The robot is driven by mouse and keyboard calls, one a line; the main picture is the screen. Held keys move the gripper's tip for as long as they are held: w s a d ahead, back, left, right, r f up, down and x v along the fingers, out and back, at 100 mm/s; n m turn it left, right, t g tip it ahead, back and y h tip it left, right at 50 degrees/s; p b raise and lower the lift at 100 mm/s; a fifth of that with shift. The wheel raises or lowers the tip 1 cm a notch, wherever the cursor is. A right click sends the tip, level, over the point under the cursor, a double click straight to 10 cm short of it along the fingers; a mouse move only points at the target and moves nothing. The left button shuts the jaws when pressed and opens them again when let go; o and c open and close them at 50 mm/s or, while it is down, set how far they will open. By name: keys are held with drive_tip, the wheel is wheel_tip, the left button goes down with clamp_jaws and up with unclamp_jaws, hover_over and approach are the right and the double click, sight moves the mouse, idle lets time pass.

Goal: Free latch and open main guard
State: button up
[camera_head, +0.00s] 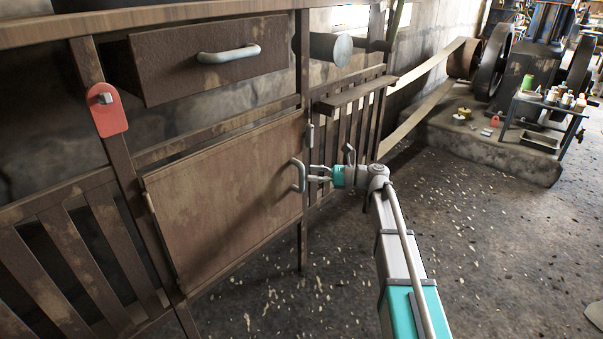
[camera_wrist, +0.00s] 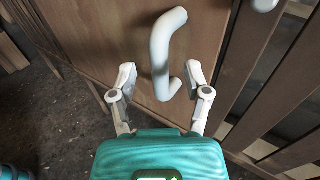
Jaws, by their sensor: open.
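The main guard (camera_head: 225,195) is a rusty brown panel set in a dark frame, and it looks shut. A pale grey bar handle (camera_head: 298,175) stands out near its right edge. A small pale piece, perhaps the latch (camera_head: 310,135), sits on the frame post above the handle; its state I cannot tell. My gripper (camera_head: 315,174) is at the handle from the right. In the wrist view the handle (camera_wrist: 160,55) lies ahead of and between the open fingers of my gripper (camera_wrist: 160,82). Neither finger clearly touches it.
A drawer box (camera_head: 205,60) with a grey handle is above the guard. A red tag-shaped plate (camera_head: 108,112) is on the left post. Slatted panels (camera_head: 75,260) flank the guard. A belt (camera_head: 430,105) and a small cart (camera_head: 545,115) stand at the right.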

sight(302, 172)
drive_tip(key=shift+w+a, duration=0.15)
drive_tip(key=shift+a, duration=1.8)
clamp_jaws()
